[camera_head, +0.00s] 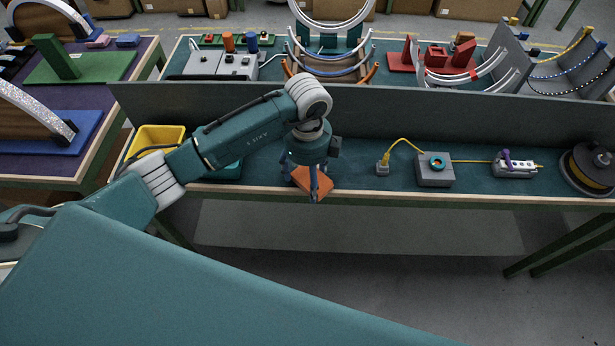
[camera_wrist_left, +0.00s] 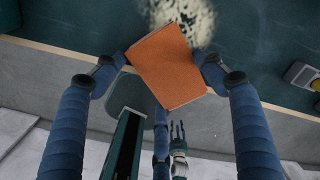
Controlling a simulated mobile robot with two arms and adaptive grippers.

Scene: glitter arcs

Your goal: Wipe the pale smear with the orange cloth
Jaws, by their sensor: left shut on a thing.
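The orange cloth (camera_head: 315,181) is a flat folded block, tilted, at the front edge of the near teal bench. My left gripper (camera_head: 312,188) points down and is shut on it. In the left wrist view the cloth (camera_wrist_left: 168,67) sits between the blue fingers of my left gripper (camera_wrist_left: 160,72). The pale smear (camera_wrist_left: 188,18) lies on the teal bench top just beyond the cloth, which may hide part of it. In the head view the smear is hidden behind the gripper. A small pronged part, perhaps my right gripper (camera_wrist_left: 179,140), shows low in the wrist view, its state unclear.
A yellow bin (camera_head: 155,138) stands left of my gripper. A yellow plug (camera_head: 383,164), a grey box (camera_head: 435,172), a grey connector block (camera_head: 514,165) and a dark reel (camera_head: 590,168) are to the right. An upright panel (camera_head: 420,108) runs along the back.

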